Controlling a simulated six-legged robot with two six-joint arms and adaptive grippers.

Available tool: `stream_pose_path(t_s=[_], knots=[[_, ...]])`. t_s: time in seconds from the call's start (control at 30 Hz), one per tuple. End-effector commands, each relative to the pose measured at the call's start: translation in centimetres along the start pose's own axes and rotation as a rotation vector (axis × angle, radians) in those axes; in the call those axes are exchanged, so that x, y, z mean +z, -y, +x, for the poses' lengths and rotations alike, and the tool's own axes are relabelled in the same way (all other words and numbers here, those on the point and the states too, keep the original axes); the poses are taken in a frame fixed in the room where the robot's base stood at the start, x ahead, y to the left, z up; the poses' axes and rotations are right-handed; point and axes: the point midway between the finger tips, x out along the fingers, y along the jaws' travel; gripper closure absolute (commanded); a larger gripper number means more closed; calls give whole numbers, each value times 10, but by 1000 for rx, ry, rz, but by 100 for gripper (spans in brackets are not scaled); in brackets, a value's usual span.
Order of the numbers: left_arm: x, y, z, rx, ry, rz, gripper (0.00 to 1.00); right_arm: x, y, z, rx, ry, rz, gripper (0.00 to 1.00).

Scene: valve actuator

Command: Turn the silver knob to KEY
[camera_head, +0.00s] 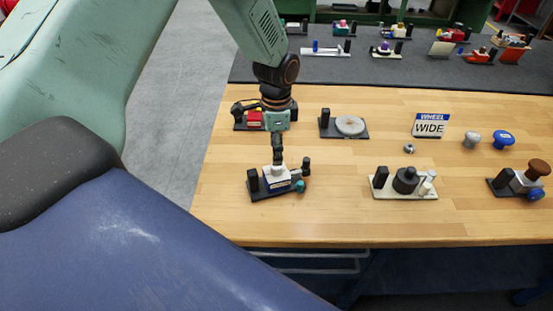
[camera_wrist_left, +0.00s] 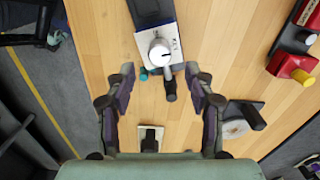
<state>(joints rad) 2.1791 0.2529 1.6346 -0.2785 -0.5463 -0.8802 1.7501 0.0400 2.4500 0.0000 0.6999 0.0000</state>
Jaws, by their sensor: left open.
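The silver knob (camera_wrist_left: 160,50) sits on a white-topped box (camera_wrist_left: 157,36) with dark marks beside it, too small to read. In the head view, the blue and white box (camera_head: 278,180) stands on a dark base at the table's front left; the knob is mostly hidden there by my gripper. My left gripper (camera_head: 279,158) points down just above this box. In the left wrist view, my left gripper's fingers (camera_wrist_left: 160,74) are apart, with nothing held between them. The knob lies just beyond the fingertips, roughly centred between them. My right gripper is not in view.
A teal knob (camera_head: 300,186) and a black handle (camera_head: 306,163) sit close beside the box. A red device (camera_head: 254,119) and a grey disc (camera_head: 350,125) stand behind. A black round device (camera_head: 405,180) and a WHEEL WIDE sign (camera_head: 430,126) are to the right.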

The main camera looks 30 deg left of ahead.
Motion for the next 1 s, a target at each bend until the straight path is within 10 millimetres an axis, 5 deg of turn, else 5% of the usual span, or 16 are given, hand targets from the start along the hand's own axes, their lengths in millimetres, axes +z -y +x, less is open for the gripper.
stream_pose_path(t_s=[0.33, 1.0], knots=[[0, 0, -54, -1, -1, -1, 46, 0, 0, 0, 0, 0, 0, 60], [0, 0, -59, 0, 0, -1, 46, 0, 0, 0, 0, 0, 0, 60]])
